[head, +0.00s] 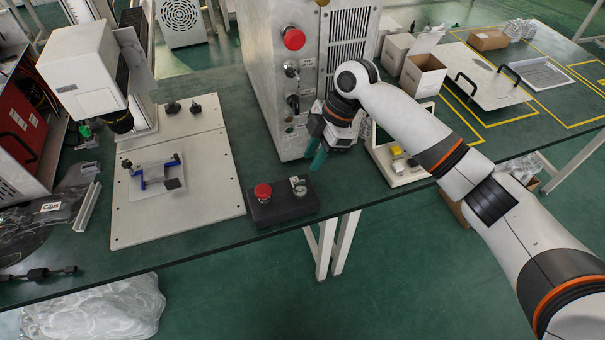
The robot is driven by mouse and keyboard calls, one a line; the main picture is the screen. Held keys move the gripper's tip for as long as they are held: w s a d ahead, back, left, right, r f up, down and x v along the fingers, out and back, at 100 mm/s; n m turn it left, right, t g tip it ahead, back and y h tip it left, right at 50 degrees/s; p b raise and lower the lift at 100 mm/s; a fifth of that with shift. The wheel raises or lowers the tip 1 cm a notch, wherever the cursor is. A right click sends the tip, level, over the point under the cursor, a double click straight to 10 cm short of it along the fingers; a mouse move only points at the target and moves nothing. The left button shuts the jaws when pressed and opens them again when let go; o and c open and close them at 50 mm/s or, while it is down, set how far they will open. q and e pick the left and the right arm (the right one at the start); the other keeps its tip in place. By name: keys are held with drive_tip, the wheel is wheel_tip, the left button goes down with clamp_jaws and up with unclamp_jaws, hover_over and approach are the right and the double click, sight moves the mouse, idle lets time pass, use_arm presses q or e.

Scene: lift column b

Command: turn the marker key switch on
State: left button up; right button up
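A grey metal cabinet (266,70) stands at the back middle of the table. Its front carries a red mushroom button (294,39), a key switch (291,69) below it and another dark knob or key (293,103) lower down. The turned position of these switches is too small to read. My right gripper (313,146) is at the cabinet's lower right front corner, below the switches. Its two teal fingers look apart, with nothing seen between them. My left gripper is not in view.
A black control box (284,208) with a red button and a round switch sits at the table's front edge. A white plate (205,190) with a blue fixture lies left. A white tray (405,178) with small parts stands right, under my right arm.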

sight(300, 185)
drive_tip(key=p+x, duration=0.1)
drive_tip(key=x, duration=0.6)
drive_tip(key=shift+a+f, duration=0.1)
drive_tip(key=shift+f, duration=0.2)
drive_tip(key=shift+c, duration=0.6)
clamp_jaws()
